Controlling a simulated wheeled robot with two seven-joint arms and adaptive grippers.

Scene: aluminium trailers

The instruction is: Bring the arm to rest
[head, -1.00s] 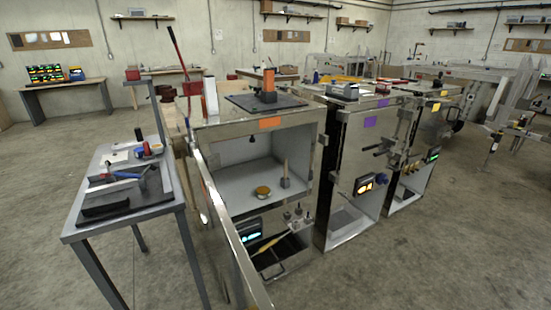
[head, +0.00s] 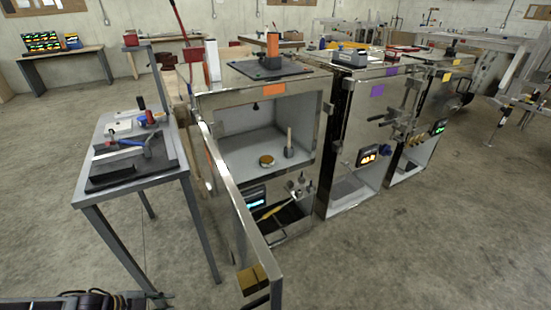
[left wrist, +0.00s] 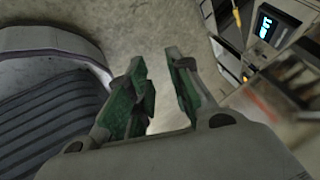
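My left gripper (left wrist: 158,66) shows in the left wrist view with two green-padded fingers. They are apart, with bare floor visible between them and nothing held. It hangs over the concrete floor, clear of the cabinet front at the right of that view. In the head view, a dark part of my arm shows at the bottom left corner, below the side table. My right gripper is in neither view.
The orange-tagged cabinet (head: 240,101) stands with its door (head: 231,188) swung out toward me. A metal side table (head: 92,197) with tools stands at the left. More cabinets (head: 362,110) stand to the right. Floor (head: 430,250) at the right front is clear.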

